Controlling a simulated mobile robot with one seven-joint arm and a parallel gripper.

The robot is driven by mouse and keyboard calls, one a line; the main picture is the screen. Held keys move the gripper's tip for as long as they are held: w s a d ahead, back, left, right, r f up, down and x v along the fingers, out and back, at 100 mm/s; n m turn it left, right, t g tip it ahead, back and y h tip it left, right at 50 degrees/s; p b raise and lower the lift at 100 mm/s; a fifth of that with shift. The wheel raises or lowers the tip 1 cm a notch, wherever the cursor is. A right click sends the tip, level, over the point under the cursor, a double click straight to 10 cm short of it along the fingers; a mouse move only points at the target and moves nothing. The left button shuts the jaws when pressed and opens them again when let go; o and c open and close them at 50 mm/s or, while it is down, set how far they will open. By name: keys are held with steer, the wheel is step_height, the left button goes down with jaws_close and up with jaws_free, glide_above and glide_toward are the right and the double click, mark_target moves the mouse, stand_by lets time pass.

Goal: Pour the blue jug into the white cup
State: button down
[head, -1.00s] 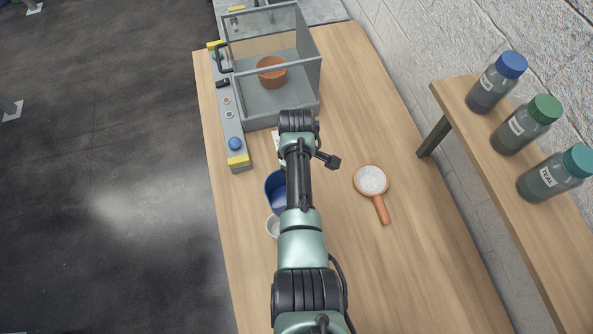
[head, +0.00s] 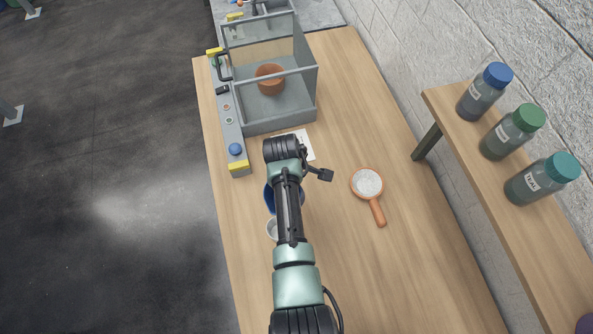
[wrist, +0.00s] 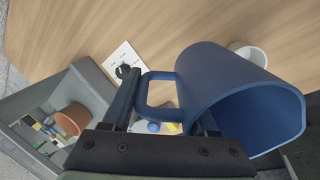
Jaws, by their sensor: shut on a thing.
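The blue jug (wrist: 225,90) is large in the wrist view, its open mouth facing the lower right. My gripper (wrist: 165,100) is shut on the jug, with the handle between its fingers; the exact contact is partly hidden. In the head view the jug (head: 268,200) is mostly hidden under my arm. The white cup (head: 271,230) stands on the table close to the jug, partly covered by my arm. The cup (wrist: 251,54) also shows in the wrist view, just past the jug and partly behind it. The jug's contents and its exact tilt cannot be told.
An orange pan (head: 367,184) with white contents lies right of my arm. A grey glass-walled box (head: 285,118) with a brown pot (head: 270,80) stands at the back. A paper card (head: 304,144) lies before it. A raised shelf (head: 470,140) with bottles runs along the right.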

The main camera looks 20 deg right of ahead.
steer(key=shift+w+d+r+t+h, duration=0.1)
steer(key=shift+r+t+h, duration=0.15)
steer(key=shift+r+t, duration=0.15)
steer(key=shift+w+d+r+t+h, duration=0.1)
steer(key=shift+r+t+h, duration=0.15)
steer(key=shift+r+t, duration=0.1)
steer(key=r+t+h, duration=0.1)
steer(key=t+h, duration=0.1)
steer(key=t, duration=0.1)
steer(key=shift+s+a+r+h, duration=0.2)
steer(key=shift+r+h, duration=0.2)
steer(key=shift+s+a+r+t+h+b, duration=0.1)
steer(key=shift+s+a+t+h+b, duration=0.2)
steer(key=shift+b, duration=0.55)
steer(key=shift+r+t+h+b, duration=0.1)
steer(key=shift+t+h+b, duration=0.5)
steer(key=shift+b, duration=0.85)
steer(key=shift+s+a+t+h+b, duration=0.45)
steer(key=shift+s+t+h+b, duration=0.25)
steer(key=shift+b, duration=1.9)
steer(key=shift+s+a+f+t+h+b, duration=0.4)
steer(key=shift+s+a+t+h+b, duration=0.25)
steer(key=shift+b, duration=2.35)
steer(key=shift+s+a+f+t+h+b, duration=0.4)
steer(key=shift+t+b, duration=0.4)
steer(key=shift+b, duration=2.2)
steer(key=shift+s+a+r+t+h+b, duration=0.1)
steer(key=shift+s+a+t+h+b, duration=0.25)
steer(key=shift+b, duration=0.95)
